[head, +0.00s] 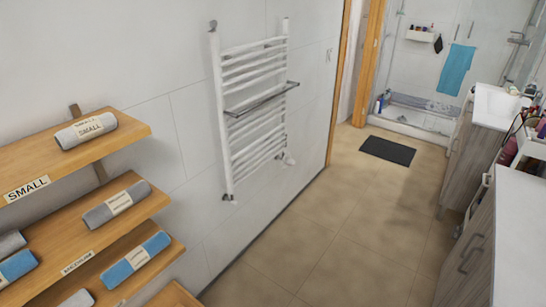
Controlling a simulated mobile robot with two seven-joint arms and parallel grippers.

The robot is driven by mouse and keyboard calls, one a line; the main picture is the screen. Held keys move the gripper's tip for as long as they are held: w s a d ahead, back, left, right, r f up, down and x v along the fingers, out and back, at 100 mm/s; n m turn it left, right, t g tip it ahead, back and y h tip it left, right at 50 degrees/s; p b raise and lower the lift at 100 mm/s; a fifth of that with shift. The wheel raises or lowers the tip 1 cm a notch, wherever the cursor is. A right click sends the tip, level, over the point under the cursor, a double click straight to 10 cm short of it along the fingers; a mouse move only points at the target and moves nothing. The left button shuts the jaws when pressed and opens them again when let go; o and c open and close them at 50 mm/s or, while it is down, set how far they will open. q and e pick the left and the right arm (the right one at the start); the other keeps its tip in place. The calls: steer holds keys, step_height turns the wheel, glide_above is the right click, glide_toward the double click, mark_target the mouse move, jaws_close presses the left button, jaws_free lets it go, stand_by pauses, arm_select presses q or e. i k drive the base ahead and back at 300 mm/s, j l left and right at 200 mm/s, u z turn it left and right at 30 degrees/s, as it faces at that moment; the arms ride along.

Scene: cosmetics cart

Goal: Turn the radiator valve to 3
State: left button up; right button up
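A white ladder-style towel radiator (256,105) is fixed to the left wall, with a metal rail (262,98) across its front. A small white fitting at its lower right corner (288,159) looks like the valve. It is too small to read any number or setting on it. Another small fitting (229,196) is at the radiator's lower left corner. Neither of my grippers shows in the head view.
Wooden shelves (120,139) with rolled grey and blue towels stand at the left front. A cabinet with a white top (525,215) and a washbasin unit (497,106) line the right side. A dark mat (388,150) lies by the shower. The tiled floor (330,235) between is clear.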

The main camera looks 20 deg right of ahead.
mark_target(289, 162)
steer(key=i+l+u, duration=0.25)
steer(key=i+l, duration=2.1)
steer(key=l, duration=0.25)
